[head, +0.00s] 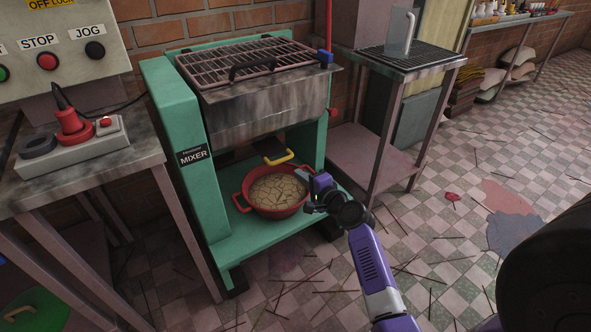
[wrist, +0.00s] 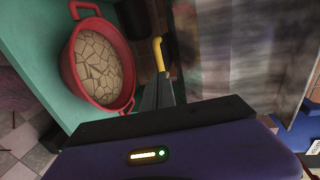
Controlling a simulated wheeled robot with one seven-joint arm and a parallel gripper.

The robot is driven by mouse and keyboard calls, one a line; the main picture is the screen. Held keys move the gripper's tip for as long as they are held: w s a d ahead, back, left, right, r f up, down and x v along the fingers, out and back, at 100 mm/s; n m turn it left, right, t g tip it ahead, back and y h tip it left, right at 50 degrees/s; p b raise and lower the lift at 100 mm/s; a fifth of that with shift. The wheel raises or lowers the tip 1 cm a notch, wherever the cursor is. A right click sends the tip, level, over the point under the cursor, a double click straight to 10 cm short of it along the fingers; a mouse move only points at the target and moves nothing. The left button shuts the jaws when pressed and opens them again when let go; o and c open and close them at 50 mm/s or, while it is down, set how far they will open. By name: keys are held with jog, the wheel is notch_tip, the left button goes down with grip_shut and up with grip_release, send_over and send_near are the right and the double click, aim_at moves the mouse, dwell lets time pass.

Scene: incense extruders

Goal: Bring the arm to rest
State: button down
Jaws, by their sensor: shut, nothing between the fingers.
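My purple arm reaches up from the lower right in the head view. My gripper (head: 303,176) is at the front of the green mixer (head: 160,120), just right of and above the red pot. In the wrist view its fingers (wrist: 159,92) are together with nothing between them. The red two-handled pot (head: 274,212) sits on the mixer's lower shelf and holds a cracked tan mass (head: 279,190). The pot also shows in the wrist view (wrist: 68,70). A yellow handle (head: 278,158) is just beyond the fingers; I cannot tell whether they touch it.
A grated metal hopper (head: 265,110) overhangs the shelf. A control panel (head: 60,40) and a bench with a red plug (head: 73,125) stand left. A metal-topped table (head: 410,62) stands right.

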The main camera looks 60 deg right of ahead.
jog(key=shift+p+v, duration=0.35)
jog(key=shift+v, duration=2.2)
